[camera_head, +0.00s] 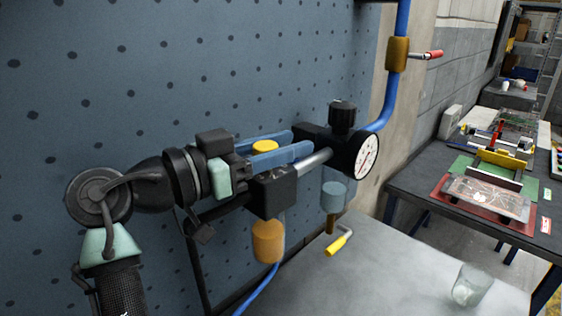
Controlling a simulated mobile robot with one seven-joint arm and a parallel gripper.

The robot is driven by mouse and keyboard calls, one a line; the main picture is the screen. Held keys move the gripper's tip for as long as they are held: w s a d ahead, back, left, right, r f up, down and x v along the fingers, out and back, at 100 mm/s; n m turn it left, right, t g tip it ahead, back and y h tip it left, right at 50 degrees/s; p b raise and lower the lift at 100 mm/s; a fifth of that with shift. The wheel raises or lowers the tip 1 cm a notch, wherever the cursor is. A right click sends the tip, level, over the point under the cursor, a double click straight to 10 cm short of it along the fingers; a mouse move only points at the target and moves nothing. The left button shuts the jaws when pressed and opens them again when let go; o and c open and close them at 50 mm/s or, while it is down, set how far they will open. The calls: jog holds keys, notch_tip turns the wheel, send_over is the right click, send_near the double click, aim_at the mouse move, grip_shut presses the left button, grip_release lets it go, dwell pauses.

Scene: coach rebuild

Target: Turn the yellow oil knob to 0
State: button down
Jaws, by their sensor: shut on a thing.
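The yellow oil knob (265,147) sits on top of a black lubricator block (273,192) with an amber bowl (267,241) below it. My gripper (297,143) reaches in from the left with its two blue fingers on either side of the knob. It is shut on the knob, and the fingertips extend past it to the right. The near finger covers the knob's lower part. I cannot read any scale or number on the knob.
To the right stand a regulator with a black knob (342,116), a round gauge (366,155) and a bluish bowl (333,196). A blue pipe with a red-handled valve (428,54) rises behind. A yellow-handled tool (339,240) and a glass (470,286) are on the grey tabletop (385,275).

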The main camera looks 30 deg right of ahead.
jog(key=shift+s+m+g+b, duration=0.15)
jog(key=shift+m+g+b, duration=0.15)
jog(key=shift+m+g, duration=0.35)
jog(key=shift+g, duration=0.45)
jog(key=shift+c, duration=2.2)
grip_release()
jog(key=shift+r, duration=0.1)
notch_tip(320, 180, up, 10)
jog(key=b, duration=0.1)
jog(key=shift+d, duration=0.1)
